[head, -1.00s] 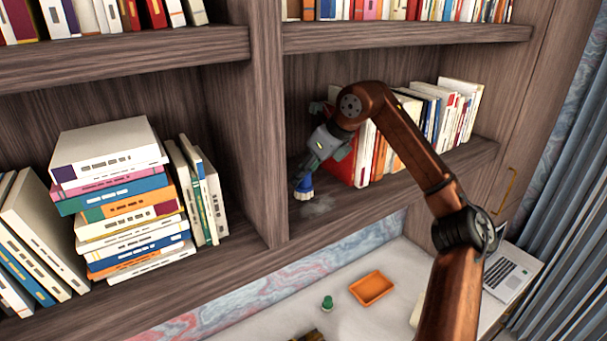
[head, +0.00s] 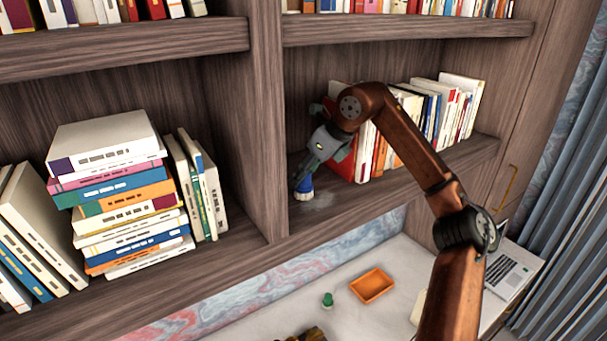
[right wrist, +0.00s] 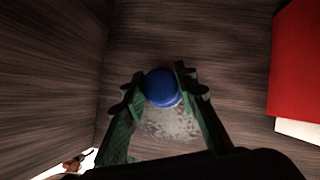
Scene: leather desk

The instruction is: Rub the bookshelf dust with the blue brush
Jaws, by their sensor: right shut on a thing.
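The blue brush (head: 305,184) is held bristles down in my right gripper (head: 309,171), in the right compartment of the bookshelf (head: 268,190). In the right wrist view, the blue round end of the brush (right wrist: 162,88) sits between the two green fingers of the gripper (right wrist: 160,85), which are shut on it. The pale grey dust (head: 319,201) lies on the shelf board just right of the brush. In the right wrist view the dust (right wrist: 172,126) spreads below the brush; the brush overlaps its edge. Whether the bristles press on the board is unclear. My left gripper is not seen.
A red book (head: 341,166) stands close right of my right gripper, in a row of books. The upright divider is close on the left. Below is a desk (head: 340,318) with an orange tray (head: 373,285), a green object (head: 327,299) and a laptop (head: 508,268).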

